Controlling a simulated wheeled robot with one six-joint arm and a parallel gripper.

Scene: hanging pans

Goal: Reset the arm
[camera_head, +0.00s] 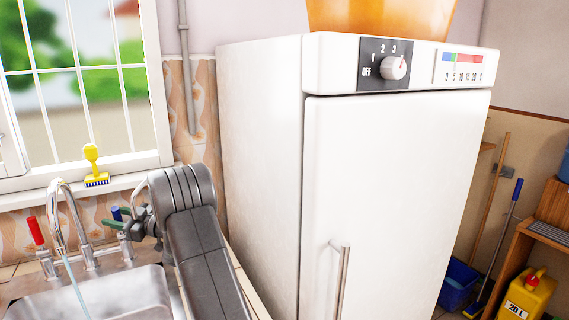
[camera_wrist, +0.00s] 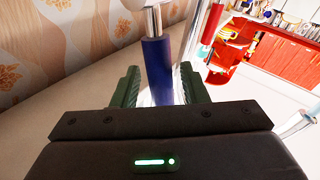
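My gripper (camera_head: 115,220) is at the sink tap, over the right side of the basin, with my arm bent to its right. In the wrist view its two green fingers (camera_wrist: 160,86) are spread apart. The blue tap handle (camera_wrist: 157,65) stands upright between them, with narrow gaps seeming to show at its sides. I cannot tell whether either finger touches it. In the head view the blue handle (camera_head: 116,213) is partly hidden by the fingers. The chrome tap (camera_head: 62,195) has a red handle (camera_head: 36,231) on its left, and water runs from its spout.
A white fridge (camera_head: 385,190) stands close to the right of my arm. A yellow brush (camera_head: 95,168) stands on the window sill behind the tap. The steel sink (camera_head: 110,295) lies below. Red cabinets (camera_wrist: 278,62) show far off in the wrist view.

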